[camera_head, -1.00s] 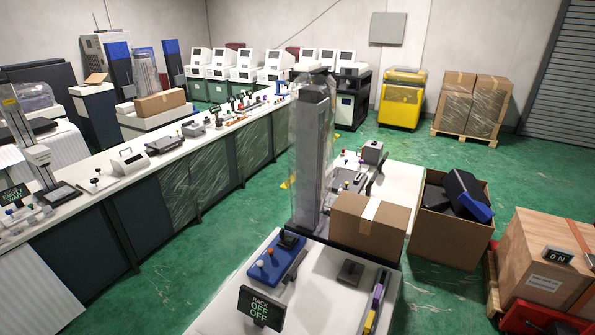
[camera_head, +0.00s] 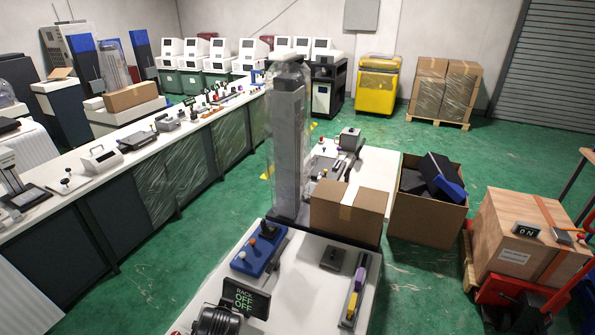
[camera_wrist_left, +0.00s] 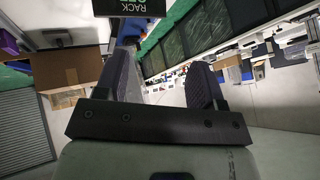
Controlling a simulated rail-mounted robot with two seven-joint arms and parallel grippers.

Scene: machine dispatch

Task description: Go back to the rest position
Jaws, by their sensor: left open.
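My left gripper (camera_wrist_left: 164,78) shows in the left wrist view with its two dark fingers wide apart and nothing between them. That view is upside down; the "RACK" sign (camera_wrist_left: 130,7) is at its top edge and a cardboard box (camera_wrist_left: 70,68) is to the left. In the head view, a dark ribbed part at the bottom edge, left of the black RACK OFF OFF sign (camera_head: 246,297), looks like part of my left arm. My right gripper is in neither view.
The near white table holds a blue control box (camera_head: 257,252), a cardboard box (camera_head: 346,209) and a plastic-wrapped grey column (camera_head: 288,140). An open carton (camera_head: 425,217) and a wooden crate (camera_head: 515,252) stand to the right. Green floor (camera_head: 190,245) lies clear between the benches.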

